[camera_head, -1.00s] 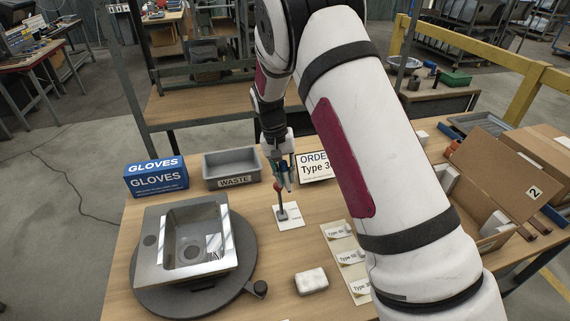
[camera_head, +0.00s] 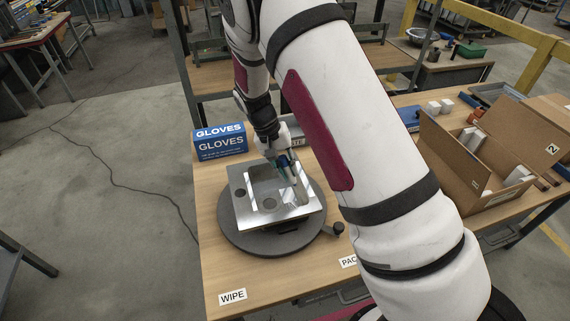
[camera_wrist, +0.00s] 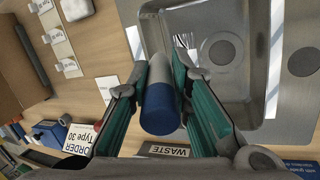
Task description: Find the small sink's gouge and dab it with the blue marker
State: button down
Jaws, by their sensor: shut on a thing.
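The small metal sink (camera_head: 243,213) lies on a dark round turntable (camera_head: 240,242) in the head view. Its bowl, drain (camera_wrist: 222,49) and dark round hole (camera_wrist: 303,62) show in the wrist view. My gripper (camera_head: 286,172) is over the sink's far right part in the head view. In the wrist view its teal fingers are shut on the blue marker (camera_wrist: 160,110), whose grey part (camera_wrist: 152,60) points away toward the sink. Whether the marker touches the sink cannot be told. I cannot make out a gouge; bright reflections and my fingers cover parts of the sink.
A blue gloves box (camera_head: 220,143) stands behind the sink. A WASTE bin (camera_wrist: 170,150) and an order sign (camera_wrist: 82,138) show in the wrist view. A WIPE label (camera_head: 232,297) lies at the front left. An open cardboard box (camera_head: 480,165) stands at the right.

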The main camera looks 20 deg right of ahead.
aim_at(294, 182)
jog(key=x, duration=0.3)
jog(key=shift+s+f, duration=0.1)
jog(key=shift+f, duration=0.1)
jog(key=shift+d+f+b, duration=0.1)
jog(key=shift+f+b, duration=0.5)
jog(key=shift+f, duration=2.35)
jog(key=shift+f, duration=0.7)
jog(key=shift+r+p, duration=0.55)
jog(key=shift+r, duration=3)
